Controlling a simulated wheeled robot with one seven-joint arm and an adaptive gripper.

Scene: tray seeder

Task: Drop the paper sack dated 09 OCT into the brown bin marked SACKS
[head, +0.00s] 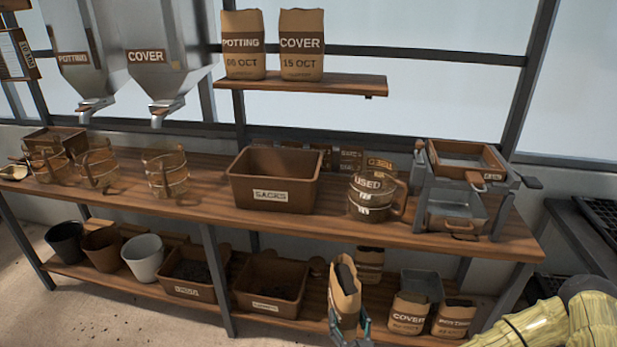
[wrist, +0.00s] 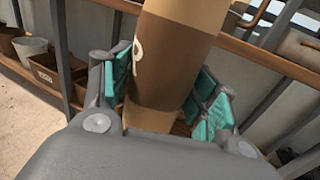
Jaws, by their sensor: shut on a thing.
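My gripper (head: 350,328) is shut on a brown paper sack (head: 343,288), low in front of the lower shelf. The sack is slightly tilted. In the wrist view the sack (wrist: 172,60) stands between the teal finger pads of my gripper (wrist: 165,100). A white letter P shows on its dark band; its date cannot be read. The brown bin marked SACKS (head: 240,192) stands on the bench top, above and left of the held sack. Its visible inside looks empty.
A glass jug marked USED (head: 368,196) stands right of the bin. The bench's front edge (head: 430,240) lies above the held sack. More sacks (head: 408,312) and a grey container (head: 422,285) sit close by on the lower shelf. POTTING (head: 243,45) and COVER (head: 302,45) sacks stand on the upper shelf.

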